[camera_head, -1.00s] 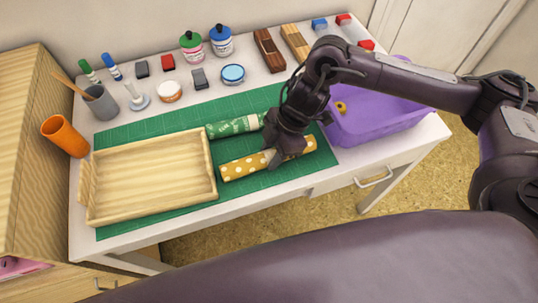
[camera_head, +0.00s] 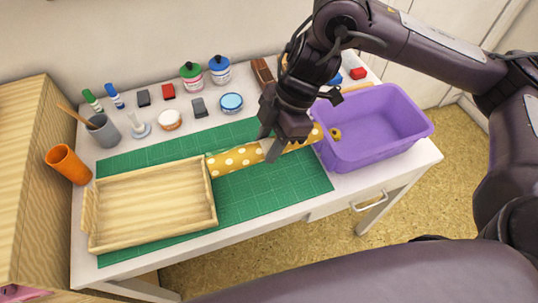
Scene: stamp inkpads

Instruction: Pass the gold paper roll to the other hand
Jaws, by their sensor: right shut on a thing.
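The gold paper roll with white dots (camera_head: 236,159) is in my right gripper (camera_head: 271,149), which comes down on it from above. The gripper is shut around the roll near its middle. The roll looks lifted above the green cutting mat (camera_head: 270,196), with its left end near the right edge of the wooden tray (camera_head: 150,167) and its right end by the purple bin. The green roll is hidden behind the gold roll and the gripper. My left gripper is not in view.
The empty wooden tray covers the mat's left part. A purple bin (camera_head: 385,125) stands on the right. An orange cup (camera_head: 68,165), a grey pen cup (camera_head: 102,130), ink bottles (camera_head: 219,69) and inkpads (camera_head: 231,102) line the back and left. The mat's front right is clear.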

